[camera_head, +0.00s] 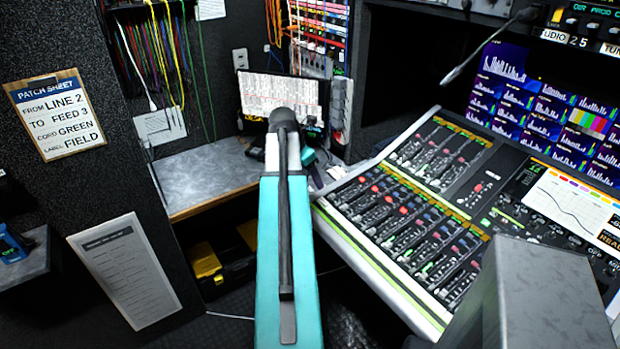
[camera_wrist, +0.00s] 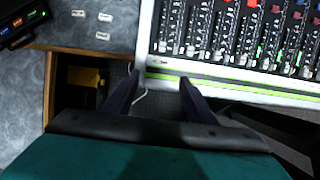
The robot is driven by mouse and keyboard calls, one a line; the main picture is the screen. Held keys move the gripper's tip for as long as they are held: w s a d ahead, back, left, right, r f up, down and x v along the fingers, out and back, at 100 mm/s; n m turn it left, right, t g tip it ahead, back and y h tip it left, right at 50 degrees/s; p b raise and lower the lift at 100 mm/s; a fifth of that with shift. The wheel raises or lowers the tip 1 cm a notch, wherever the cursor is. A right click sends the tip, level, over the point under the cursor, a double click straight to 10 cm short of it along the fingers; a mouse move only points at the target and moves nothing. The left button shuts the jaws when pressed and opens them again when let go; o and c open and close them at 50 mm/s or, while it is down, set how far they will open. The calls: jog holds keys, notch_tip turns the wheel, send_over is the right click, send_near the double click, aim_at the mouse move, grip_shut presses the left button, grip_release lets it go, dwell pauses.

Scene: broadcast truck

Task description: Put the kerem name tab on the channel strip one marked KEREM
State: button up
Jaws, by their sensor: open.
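My gripper (camera_wrist: 159,80) is open, with two dark fingers apart and nothing seen held between them. In the wrist view the fingertips are at the white front edge of the mixing console (camera_wrist: 240,87), near its left corner. A small dark marking (camera_wrist: 158,62) shows on that edge between the fingers, too small to read. Three small white tabs (camera_wrist: 78,13) (camera_wrist: 105,17) (camera_wrist: 103,35) lie apart on the grey desk to the left; I cannot read which is kerem. In the head view my teal arm hides most of the gripper, left of the console (camera_head: 378,268).
The grey desk (camera_head: 205,172) lies left of the console, with a lit monitor (camera_head: 275,97) at its back. Knobs and faders (camera_wrist: 225,30) rise from the console. A yellow-and-black case (camera_head: 207,268) sits below the desk. A dark device with lit buttons (camera_wrist: 20,20) stands at the desk's left.

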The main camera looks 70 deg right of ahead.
jog(key=w+a+f+m+y, duration=0.1)
jog(key=w+a+f+m, duration=0.1)
jog(key=w+a+f, duration=1.1)
jog(key=w+a+f+m+y, duration=0.1)
jog(key=w+a+f, duration=0.1)
jog(key=a+f, duration=0.6)
jog(key=w+a+f+m+y, duration=0.1)
jog(key=w+a+f, duration=0.2)
jog(key=a+f, duration=0.5)
jog(key=s+a+f+m, duration=0.2)
jog(key=a+f, duration=0.2)
jog(key=a, duration=0.6)
jog(key=s+a+f+m, duration=0.1)
jog(key=a+f, duration=0.4)
jog(key=a, duration=0.5)
jog(key=s+a+f+m+g, duration=0.1)
jog(key=s+a+f+m, duration=0.1)
jog(key=s+a+f, duration=0.2)
jog(key=s+a+f+m+g, duration=0.2)
jog(key=s+a+f, duration=0.1)
jog(key=s+a, duration=0.7)
jog(key=shift+a+f+y, duration=0.4)
jog(key=shift+a, duration=0.15)
